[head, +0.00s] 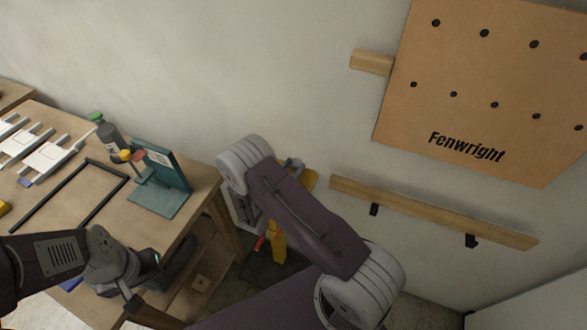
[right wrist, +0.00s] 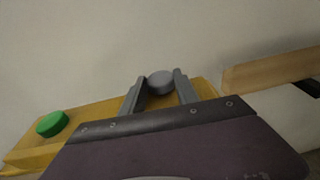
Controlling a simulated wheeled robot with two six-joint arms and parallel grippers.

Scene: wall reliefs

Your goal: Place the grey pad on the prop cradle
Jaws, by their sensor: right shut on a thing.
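The grey pad (right wrist: 160,82) is a round disc between the two fingers of my right gripper (right wrist: 160,90) in the right wrist view. That gripper is shut on it, in front of the pale wall. In the head view my right gripper (head: 293,166) is partly hidden behind my own forearm. A yellow, board-like thing (right wrist: 100,114) lies behind and below the fingers; it may be the prop cradle, but I cannot tell. Whether the pad touches it is unclear. My left gripper (head: 128,296) hangs by the table's front edge, its jaw opening unclear.
A green round pad (right wrist: 52,124) sits on the yellow thing's left part. A wooden table (head: 95,215) at left bears a teal stand (head: 165,175), a bottle (head: 110,135) and a black frame (head: 80,205). A wooden rail (head: 430,212) and the Fenwright board (head: 480,90) are on the wall.

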